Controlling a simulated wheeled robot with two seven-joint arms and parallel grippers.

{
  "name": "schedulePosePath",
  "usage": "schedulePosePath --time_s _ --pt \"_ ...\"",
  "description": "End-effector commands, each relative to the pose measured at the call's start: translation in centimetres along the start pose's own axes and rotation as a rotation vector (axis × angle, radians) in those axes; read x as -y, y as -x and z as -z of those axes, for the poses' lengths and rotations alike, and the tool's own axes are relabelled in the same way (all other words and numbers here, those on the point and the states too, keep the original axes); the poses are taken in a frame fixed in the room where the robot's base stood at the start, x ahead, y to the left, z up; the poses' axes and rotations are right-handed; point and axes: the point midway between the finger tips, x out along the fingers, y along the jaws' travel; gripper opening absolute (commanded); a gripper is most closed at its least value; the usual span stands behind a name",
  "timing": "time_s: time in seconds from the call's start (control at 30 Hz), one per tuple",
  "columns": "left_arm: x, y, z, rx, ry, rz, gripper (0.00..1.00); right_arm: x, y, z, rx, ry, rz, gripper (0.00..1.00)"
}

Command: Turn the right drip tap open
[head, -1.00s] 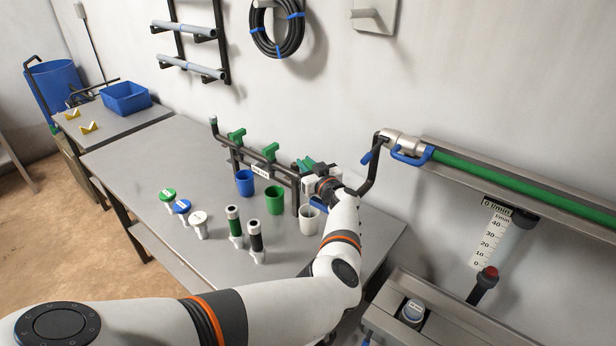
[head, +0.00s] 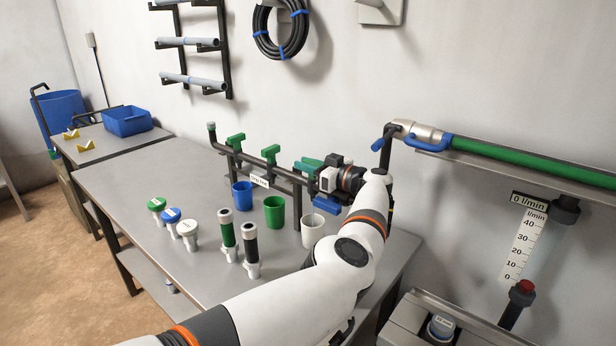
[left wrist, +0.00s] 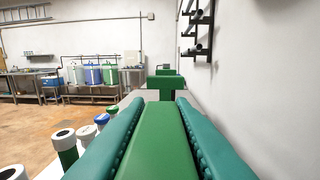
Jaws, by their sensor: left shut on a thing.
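My left gripper (head: 310,165) is at the right end of the black manifold (head: 297,213), its teal fingers pointing left along it. In the left wrist view its two fingers lie on either side of a long green handle (left wrist: 158,140), shut on it. This is the handle of the right drip tap. In the head view the gripper mostly hides that tap. The left tap (head: 236,139) and the middle tap (head: 270,152) have green handles and stand free. The middle one also shows ahead in the left wrist view (left wrist: 164,84). My right gripper is not in view.
A blue cup (head: 242,195), a green cup (head: 274,212) and a white cup (head: 313,230) stand at the manifold. Capped pieces and two cylinders (head: 250,243) stand in front on the table (head: 120,180). The flow gauge (head: 525,235) at right reads 0 l/min.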

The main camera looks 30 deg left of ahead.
Motion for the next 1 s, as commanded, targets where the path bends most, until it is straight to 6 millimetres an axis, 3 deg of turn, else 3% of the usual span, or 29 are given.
schedulePosePath --time_s 0.47,0.5,0.6,1.0 --pt "-0.1 -0.2 -0.6 0.008 0.005 -0.015 0.00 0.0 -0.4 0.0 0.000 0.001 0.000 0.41" --pt "-0.1 -0.2 -0.6 0.008 0.005 -0.015 0.23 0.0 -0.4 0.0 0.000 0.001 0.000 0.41" --pt "-0.1 -0.2 -0.6 0.007 0.004 -0.014 0.39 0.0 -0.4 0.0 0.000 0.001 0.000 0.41" --pt "0.0 0.8 -0.1 0.003 0.002 -0.010 0.41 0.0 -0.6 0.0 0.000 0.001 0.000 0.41"
